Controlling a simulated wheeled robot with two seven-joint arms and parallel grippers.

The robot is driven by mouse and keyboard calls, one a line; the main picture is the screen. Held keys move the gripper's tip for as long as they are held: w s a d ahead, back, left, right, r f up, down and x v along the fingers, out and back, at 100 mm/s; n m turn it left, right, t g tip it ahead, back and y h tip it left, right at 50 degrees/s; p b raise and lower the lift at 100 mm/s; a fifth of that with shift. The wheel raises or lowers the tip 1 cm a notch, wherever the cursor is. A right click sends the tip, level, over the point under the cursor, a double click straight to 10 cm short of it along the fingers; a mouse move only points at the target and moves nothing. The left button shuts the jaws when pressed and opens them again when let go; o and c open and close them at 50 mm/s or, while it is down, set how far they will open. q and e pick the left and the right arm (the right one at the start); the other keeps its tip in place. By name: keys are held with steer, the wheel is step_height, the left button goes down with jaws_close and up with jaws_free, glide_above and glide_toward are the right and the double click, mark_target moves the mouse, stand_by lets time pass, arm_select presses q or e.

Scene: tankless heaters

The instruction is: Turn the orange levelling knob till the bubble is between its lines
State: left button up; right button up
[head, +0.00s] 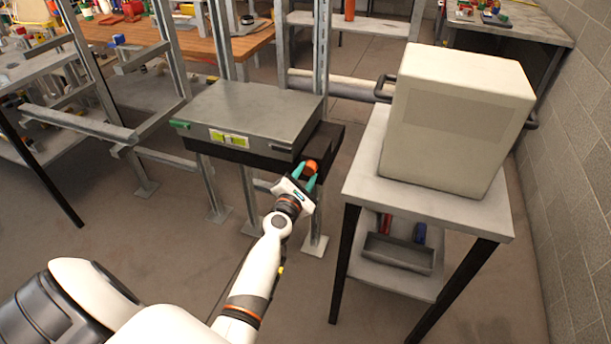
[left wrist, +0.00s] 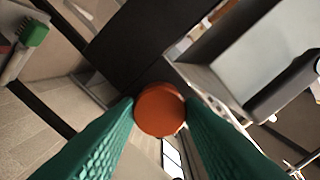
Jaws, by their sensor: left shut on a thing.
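The orange levelling knob (head: 311,167) is at the right front corner of a grey heater unit (head: 250,108) on a dark shelf. My left gripper (head: 306,178) is shut on the knob. In the left wrist view the round knob (left wrist: 160,110) sits between the teal fingertips (left wrist: 162,115). A yellow-green level vial (head: 229,139) is on the unit's front face; its bubble and lines are too small to read. My right gripper is not in view.
A grey side table (head: 362,180) with a large cream box (head: 455,118) stands close to the right of my left gripper. Metal posts (head: 322,50) rise behind the unit. A wooden bench (head: 205,40) is at the back left. Open floor (head: 150,215) lies at front left.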

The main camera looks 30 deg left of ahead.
arm_select(q)
steer(key=shift+n, duration=0.6)
steer(key=o, duration=1)
steer(key=shift+s, duration=0.15)
steer(key=v, duration=1.1)
steer(key=shift+s+f, duration=0.1)
steer(key=shift+s, duration=0.3)
